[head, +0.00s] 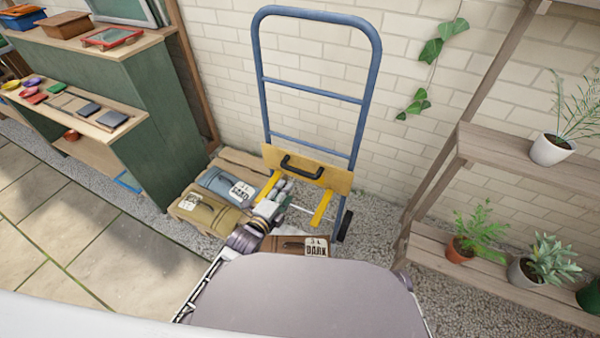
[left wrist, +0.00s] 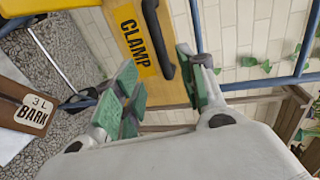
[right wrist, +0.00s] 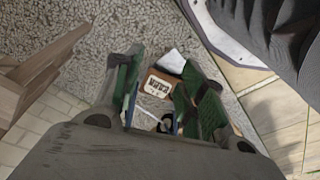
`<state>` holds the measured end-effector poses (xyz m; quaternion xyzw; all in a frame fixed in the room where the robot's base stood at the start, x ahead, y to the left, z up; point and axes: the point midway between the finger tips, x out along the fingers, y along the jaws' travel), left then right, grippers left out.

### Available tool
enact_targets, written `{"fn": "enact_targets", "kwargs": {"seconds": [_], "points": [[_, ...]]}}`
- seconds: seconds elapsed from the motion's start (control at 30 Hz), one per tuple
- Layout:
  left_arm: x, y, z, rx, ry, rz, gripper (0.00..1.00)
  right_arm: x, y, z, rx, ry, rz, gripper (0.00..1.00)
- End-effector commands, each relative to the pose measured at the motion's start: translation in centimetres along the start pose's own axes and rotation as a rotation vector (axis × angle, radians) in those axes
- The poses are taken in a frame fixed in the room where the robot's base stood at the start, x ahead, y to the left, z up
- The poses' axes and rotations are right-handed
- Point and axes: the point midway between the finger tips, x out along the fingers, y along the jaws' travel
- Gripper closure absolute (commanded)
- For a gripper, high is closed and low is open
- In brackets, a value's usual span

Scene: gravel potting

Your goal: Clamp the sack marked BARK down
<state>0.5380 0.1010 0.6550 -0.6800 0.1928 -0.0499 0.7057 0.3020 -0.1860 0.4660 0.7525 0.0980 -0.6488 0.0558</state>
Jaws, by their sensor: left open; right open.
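The sack marked BARK (head: 289,243) is brown with a white label and lies low in front of the blue hand truck (head: 365,92). My arm partly covers it. It also shows at the left wrist view's left edge (left wrist: 12,88). The yellow CLAMP board (head: 335,180) sits across the truck's lower frame, with a black handle (head: 302,172) on its face. My left gripper (left wrist: 160,78) is open, its green-padded fingers on either side of the handle's near end; contact is unclear. My right gripper (right wrist: 152,95) is open and empty, facing the BARK sack (right wrist: 157,85) beyond its fingers.
A green cabinet (head: 165,135) stands left. Plant shelves (head: 500,150) stand right. Gravel (head: 375,235) lies open between truck and shelves.

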Motion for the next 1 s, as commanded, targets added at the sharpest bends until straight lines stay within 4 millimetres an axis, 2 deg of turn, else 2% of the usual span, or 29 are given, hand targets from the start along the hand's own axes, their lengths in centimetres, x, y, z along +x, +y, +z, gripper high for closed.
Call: {"fn": "enact_targets", "kwargs": {"seconds": [0.3,1.0], "points": [[2.7,0.0,0.0,0.000,0.000,-0.001,0.59,-0.2,-0.1,-0.2,-0.001,0.010,-0.003,0.59],[9.1,0.1,0.0,0.000,0.000,-0.001,0.59,-2.5,-0.6,-1.5,-0.003,0.063,-0.016,0.59]]}}
